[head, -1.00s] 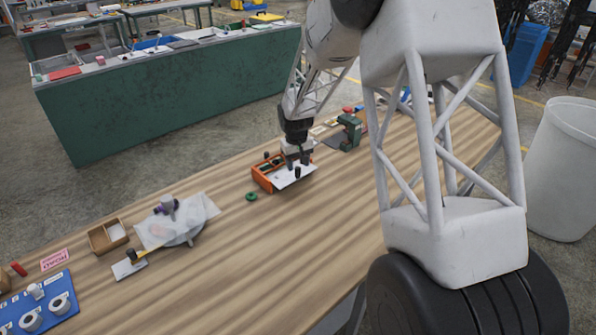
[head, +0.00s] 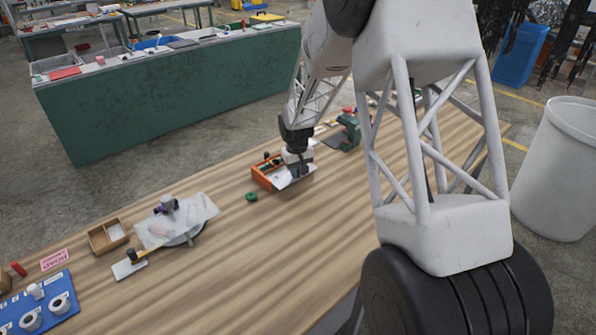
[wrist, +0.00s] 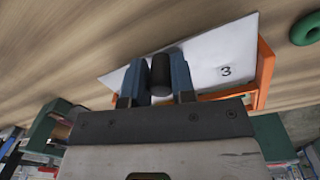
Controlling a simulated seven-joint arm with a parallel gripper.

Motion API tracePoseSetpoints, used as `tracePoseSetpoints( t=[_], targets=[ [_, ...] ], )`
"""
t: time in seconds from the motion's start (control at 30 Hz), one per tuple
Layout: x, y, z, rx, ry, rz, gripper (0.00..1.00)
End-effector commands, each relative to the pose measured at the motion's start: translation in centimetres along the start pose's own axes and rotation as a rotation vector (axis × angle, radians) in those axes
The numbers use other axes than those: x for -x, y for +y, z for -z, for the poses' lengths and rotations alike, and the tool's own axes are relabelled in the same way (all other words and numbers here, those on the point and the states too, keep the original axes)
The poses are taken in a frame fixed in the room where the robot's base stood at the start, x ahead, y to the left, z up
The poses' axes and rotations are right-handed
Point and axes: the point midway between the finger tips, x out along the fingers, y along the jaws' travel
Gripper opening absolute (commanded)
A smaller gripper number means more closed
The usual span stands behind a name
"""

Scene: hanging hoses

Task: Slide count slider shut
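The count slider is an orange box (head: 261,176) on the wooden table, with a white plate (wrist: 217,62) marked "3" that sticks out past the box on its near right side. A black knob (wrist: 160,76) stands up from the plate. My gripper (head: 297,173) is down at the plate. In the wrist view its two blue-grey fingers (wrist: 159,78) stand on either side of the knob and appear closed on it. In the head view the gripper hides the knob and part of the plate.
A green ring (head: 251,197) lies just left of the box. A green device (head: 347,133) stands behind it to the right. The table's near middle is clear.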

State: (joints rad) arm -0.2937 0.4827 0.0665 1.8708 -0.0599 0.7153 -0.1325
Motion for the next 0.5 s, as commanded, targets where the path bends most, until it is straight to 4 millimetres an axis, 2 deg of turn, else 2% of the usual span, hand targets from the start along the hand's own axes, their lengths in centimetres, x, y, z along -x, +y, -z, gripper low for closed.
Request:
tracePoseSetpoints(
  t=[0.07,0.27,0.5],
  targets=[
    [0.0,0.0,0.0,0.0,0.0,0.0,0.0],
    [0.0,0.0,0.1,0.0,0.0,0.0,0.0],
    [0.0,-0.7,2.4,0.0,0.0,0.0,0.0]
  ],
)
